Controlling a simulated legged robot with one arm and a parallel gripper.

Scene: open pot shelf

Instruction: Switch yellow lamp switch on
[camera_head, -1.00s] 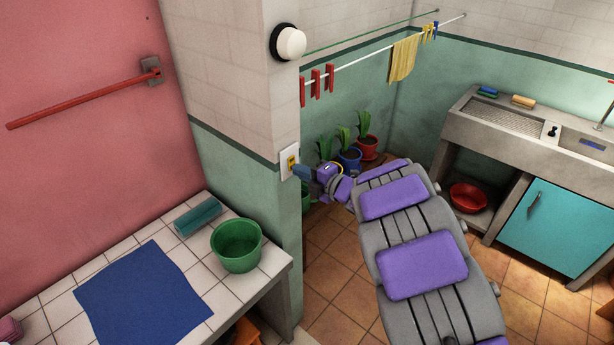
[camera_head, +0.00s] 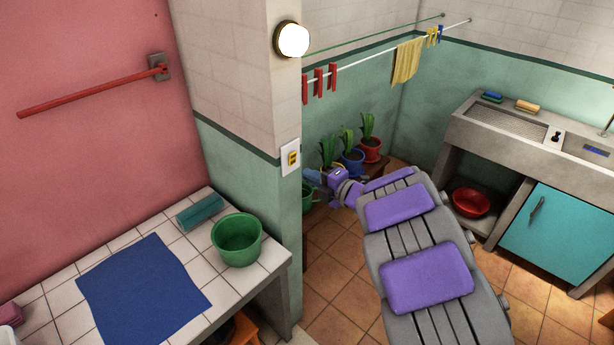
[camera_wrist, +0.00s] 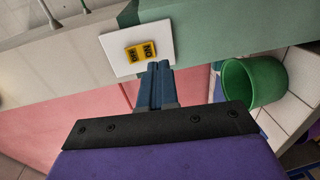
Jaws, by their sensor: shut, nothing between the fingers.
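The yellow lamp switch (camera_head: 293,158) sits on a white plate on the end of the tiled wall. It also shows in the wrist view (camera_wrist: 141,52), on its white plate (camera_wrist: 112,45), with lettering that reads ON on one part. The round lamp (camera_head: 292,40) higher on the same wall is lit bright white. My gripper (camera_head: 308,177) is just right of and below the switch, apart from it in the head view. In the wrist view my blue fingers (camera_wrist: 160,68) are together and empty, with their tips just below the switch.
A tiled counter (camera_head: 262,281) at the left holds a green bucket (camera_head: 238,240), a blue cloth (camera_head: 145,290) and a teal roll-like item (camera_head: 200,212). Potted plants (camera_head: 352,160) stand behind my gripper. A sink (camera_head: 500,135) is at the right, with open floor before it.

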